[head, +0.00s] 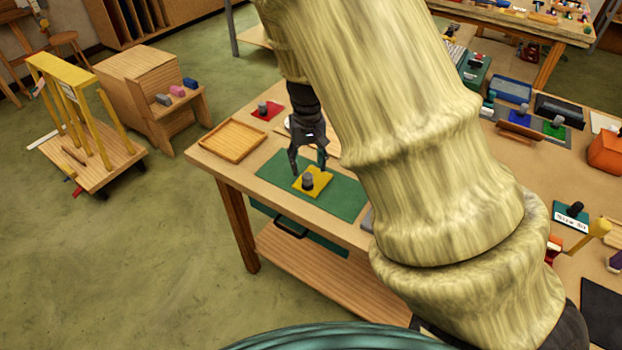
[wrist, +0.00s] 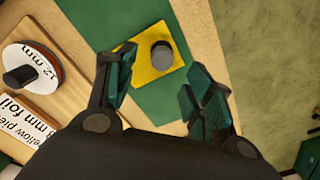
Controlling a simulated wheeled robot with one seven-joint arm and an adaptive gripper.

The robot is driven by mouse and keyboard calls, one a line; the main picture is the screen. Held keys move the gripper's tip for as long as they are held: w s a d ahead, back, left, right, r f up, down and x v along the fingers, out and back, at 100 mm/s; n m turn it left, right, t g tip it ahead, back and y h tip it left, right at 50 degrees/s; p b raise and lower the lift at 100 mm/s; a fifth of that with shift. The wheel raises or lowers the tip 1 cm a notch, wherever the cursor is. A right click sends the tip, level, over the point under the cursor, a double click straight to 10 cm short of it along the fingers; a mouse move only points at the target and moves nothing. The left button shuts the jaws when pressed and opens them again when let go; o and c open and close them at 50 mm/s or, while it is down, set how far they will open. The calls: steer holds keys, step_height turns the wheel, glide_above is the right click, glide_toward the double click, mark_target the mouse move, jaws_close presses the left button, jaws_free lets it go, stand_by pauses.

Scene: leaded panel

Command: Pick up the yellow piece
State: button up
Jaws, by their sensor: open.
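The yellow piece (head: 320,184) is a flat yellow plate with a dark grey cylindrical knob on top. It lies on a green mat (head: 345,196) near the left end of the table. It also shows in the wrist view (wrist: 153,76), between and just beyond my fingertips. My gripper (head: 308,168) is open, pointing down close above the piece, with its fingers to either side of the knob. In the wrist view my gripper (wrist: 158,82) holds nothing.
A wooden tray (head: 233,141) and a red piece (head: 267,110) lie nearby on the table. In the wrist view, a round disc marked 12 mm (wrist: 31,67) and a label card (wrist: 25,118) lie on a board at left. A blue bin (head: 511,89) stands farther right.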

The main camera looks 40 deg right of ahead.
mark_target(308, 175)
steer(key=shift+s+f+p, duration=0.15)
steer(key=shift+f+p, duration=0.15)
steer(key=shift+f, duration=0.4)
steer(key=shift+a+f+p, duration=0.1)
steer(key=shift+f+p, duration=0.75)
steer(key=shift+f, duration=1.5)
steer(key=shift+c, duration=0.4)
steer(key=c, duration=1)
